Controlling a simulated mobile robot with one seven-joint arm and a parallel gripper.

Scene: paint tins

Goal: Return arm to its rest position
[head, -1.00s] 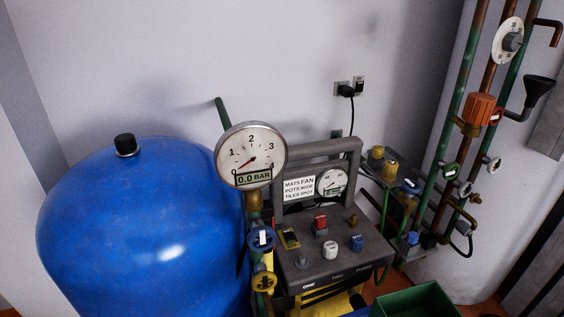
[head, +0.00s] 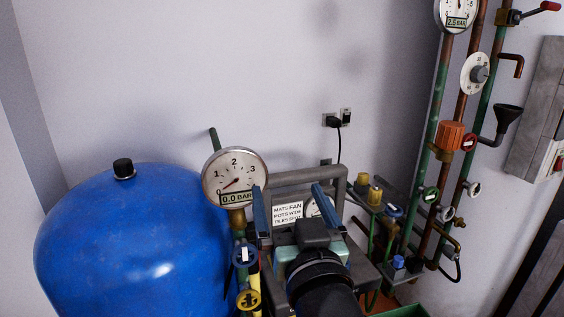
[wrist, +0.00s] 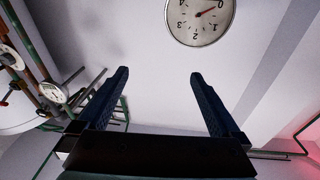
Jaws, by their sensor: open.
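My gripper (head: 289,207) is in the lower middle of the head view, in front of the grey control box (head: 310,177). Its two blue fingers stand apart and point up, with nothing between them. In the wrist view my gripper (wrist: 158,85) also shows open and empty, with a white wall beyond. My gripper and wrist hide most of the control box's top and part of its small dial.
A blue tank (head: 135,245) fills the left. A round gauge (head: 235,178) reading 0.0 BAR stands close left of my gripper; a gauge face (wrist: 200,18) shows in the wrist view. Pipes with valves (head: 452,135) stand right. A green bin (head: 402,311) is low right.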

